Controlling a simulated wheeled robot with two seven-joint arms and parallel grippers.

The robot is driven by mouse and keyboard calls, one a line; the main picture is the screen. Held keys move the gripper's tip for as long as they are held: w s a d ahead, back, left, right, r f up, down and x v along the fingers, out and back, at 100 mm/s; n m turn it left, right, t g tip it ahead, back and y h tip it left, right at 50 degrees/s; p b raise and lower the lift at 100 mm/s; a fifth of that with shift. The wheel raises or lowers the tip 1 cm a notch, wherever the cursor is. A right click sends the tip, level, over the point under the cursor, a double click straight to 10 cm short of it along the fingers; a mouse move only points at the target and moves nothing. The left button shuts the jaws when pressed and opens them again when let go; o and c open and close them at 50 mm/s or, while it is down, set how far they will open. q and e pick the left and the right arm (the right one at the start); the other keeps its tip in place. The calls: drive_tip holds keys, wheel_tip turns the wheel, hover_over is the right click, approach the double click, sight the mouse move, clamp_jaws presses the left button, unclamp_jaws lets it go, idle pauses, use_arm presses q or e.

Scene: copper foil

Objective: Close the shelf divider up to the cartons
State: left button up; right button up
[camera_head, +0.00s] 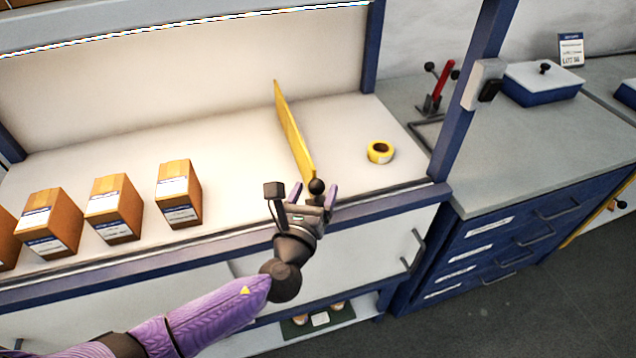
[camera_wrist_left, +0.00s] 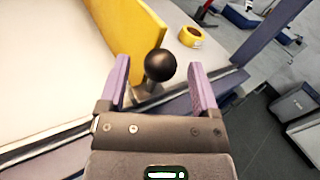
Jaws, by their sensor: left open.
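The yellow shelf divider (camera_head: 293,130) stands upright across the white shelf, with a black ball knob (camera_head: 317,186) at its front end. Several brown cartons stand in a row to its left, the nearest one (camera_head: 179,194) apart from the divider by a wide gap. My left gripper (camera_head: 313,193) is open at the shelf's front edge, with its purple fingers on either side of the knob. In the left wrist view the knob (camera_wrist_left: 160,65) shows between the open fingertips, with the divider (camera_wrist_left: 128,28) behind it. I cannot tell whether the fingers touch the knob. My right gripper is not in view.
A yellow tape roll (camera_head: 380,151) lies on the shelf right of the divider. A blue post (camera_head: 474,95) rises at the shelf's right end. The shelf between the nearest carton and the divider is clear. A grey counter (camera_head: 530,140) stands at the right.

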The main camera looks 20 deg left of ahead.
use_arm(q)
drive_tip(key=shift+w, duration=0.95)
clamp_jaws()
